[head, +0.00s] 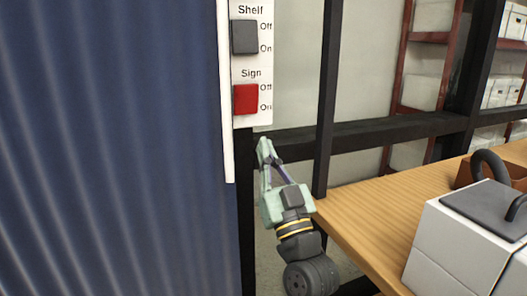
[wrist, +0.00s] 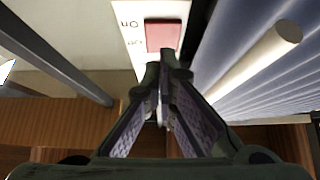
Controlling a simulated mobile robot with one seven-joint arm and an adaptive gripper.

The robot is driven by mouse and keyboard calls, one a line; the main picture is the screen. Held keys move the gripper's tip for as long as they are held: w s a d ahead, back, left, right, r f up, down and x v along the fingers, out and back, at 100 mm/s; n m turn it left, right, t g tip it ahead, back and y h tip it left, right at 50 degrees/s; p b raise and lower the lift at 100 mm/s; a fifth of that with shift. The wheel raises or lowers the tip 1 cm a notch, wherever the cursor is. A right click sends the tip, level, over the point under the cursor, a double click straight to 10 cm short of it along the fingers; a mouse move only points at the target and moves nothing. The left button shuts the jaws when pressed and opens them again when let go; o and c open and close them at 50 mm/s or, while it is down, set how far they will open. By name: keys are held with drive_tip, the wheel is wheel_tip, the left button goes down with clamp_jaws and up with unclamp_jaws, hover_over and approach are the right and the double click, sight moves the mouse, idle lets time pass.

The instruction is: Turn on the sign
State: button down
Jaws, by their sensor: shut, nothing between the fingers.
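The red Sign switch (head: 246,99) is on a white panel (head: 262,58), with Off printed at its upper right and On at its lower right. Which way its rocker is pressed I cannot tell. In the head view my gripper (head: 264,147) is just below the panel, its fingertips pointing up. In the wrist view the red switch (wrist: 162,36) lies just beyond the tips of my gripper (wrist: 163,70), which are shut together and empty. Any contact with the panel cannot be made out.
A grey Shelf switch (head: 245,37) sits above the red one. A blue corrugated wall (head: 110,150) with a white edge strip fills the left. A wooden table (head: 365,215) with a white lidded box (head: 460,245) stands at the right. Dark posts (head: 327,100) stand behind my gripper.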

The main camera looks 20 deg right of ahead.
drive_tip(key=b+v, duration=0.1)
drive_tip(key=v, duration=0.1)
drive_tip(key=b+v, duration=0.1)
drive_tip(key=v, duration=0.1)
drive_tip(key=shift+w+f+b, duration=0.2)
drive_tip(key=shift+f+b, duration=0.15)
drive_tip(key=shift+f, duration=0.05)
